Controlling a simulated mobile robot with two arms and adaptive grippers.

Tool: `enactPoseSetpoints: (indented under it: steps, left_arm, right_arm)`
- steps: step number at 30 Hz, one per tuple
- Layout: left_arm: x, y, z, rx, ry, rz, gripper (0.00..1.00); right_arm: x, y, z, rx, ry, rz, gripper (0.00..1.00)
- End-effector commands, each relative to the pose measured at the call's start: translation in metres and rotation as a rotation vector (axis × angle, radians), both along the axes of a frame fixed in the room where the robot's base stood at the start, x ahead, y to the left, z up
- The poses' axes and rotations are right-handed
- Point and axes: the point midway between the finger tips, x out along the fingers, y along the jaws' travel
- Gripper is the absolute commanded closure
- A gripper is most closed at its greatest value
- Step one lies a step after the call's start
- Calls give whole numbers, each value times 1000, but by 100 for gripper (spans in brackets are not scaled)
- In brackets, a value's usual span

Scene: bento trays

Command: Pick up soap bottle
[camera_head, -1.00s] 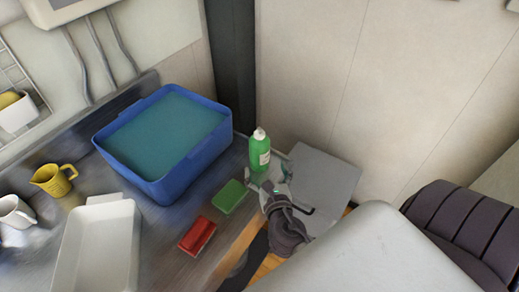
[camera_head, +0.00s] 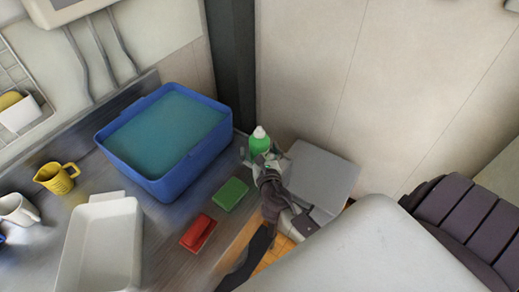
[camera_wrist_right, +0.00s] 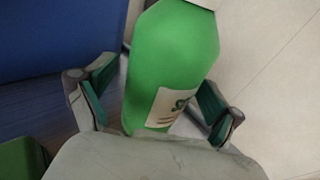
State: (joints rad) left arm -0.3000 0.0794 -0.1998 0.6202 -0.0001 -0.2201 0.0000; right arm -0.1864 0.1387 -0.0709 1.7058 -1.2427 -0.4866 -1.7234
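The soap bottle (camera_head: 260,143) is green with a white cap and stands upright at the right end of the counter, near the wall. My right gripper (camera_head: 262,157) is at the bottle and hides its lower part in the head view. In the right wrist view, the green bottle (camera_wrist_right: 172,60) with its white label stands between the two fingers of my right gripper (camera_wrist_right: 155,98). The fingers are spread, with a visible gap between the left finger and the bottle. Whether the right finger touches it, I cannot tell. My left gripper is not in view.
A blue basin (camera_head: 184,188) of water stands left of the bottle. A green sponge (camera_head: 231,194) and a red brush or sponge (camera_head: 198,232) lie near the counter's front edge. A white tray (camera_head: 128,225), yellow jug (camera_head: 55,178) and white mug (camera_head: 16,210) are farther left.

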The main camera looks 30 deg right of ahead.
Motion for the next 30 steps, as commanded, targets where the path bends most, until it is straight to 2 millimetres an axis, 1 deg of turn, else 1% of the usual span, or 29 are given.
enactPoseSetpoints:
  steps: [1,8,9,11,12,13,14,20,23,26,30]
  left_arm:
    - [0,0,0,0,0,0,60]
    - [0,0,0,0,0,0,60]
    - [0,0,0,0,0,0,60]
    - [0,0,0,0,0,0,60]
    - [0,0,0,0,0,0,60]
    - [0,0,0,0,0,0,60]
    - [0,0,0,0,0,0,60]
    - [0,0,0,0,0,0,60]
    - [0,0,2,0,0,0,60]
    - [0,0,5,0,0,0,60]
    - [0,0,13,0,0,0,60]
  right_arm:
    - [0,0,0,0,0,0,18]
    - [0,0,0,-1,0,0,56]
    - [0,0,0,-1,0,0,63]
    - [0,0,0,-1,0,0,73]
    - [0,0,0,-1,0,0,79]
    - [0,0,0,-1,0,0,84]
    - [0,0,1,-2,-1,0,87]
    - [0,0,2,-2,-1,0,87]
    - [0,0,5,-2,-2,0,87]
    - [0,0,13,-2,-4,0,87]
    - [0,0,34,-3,-5,2,87]
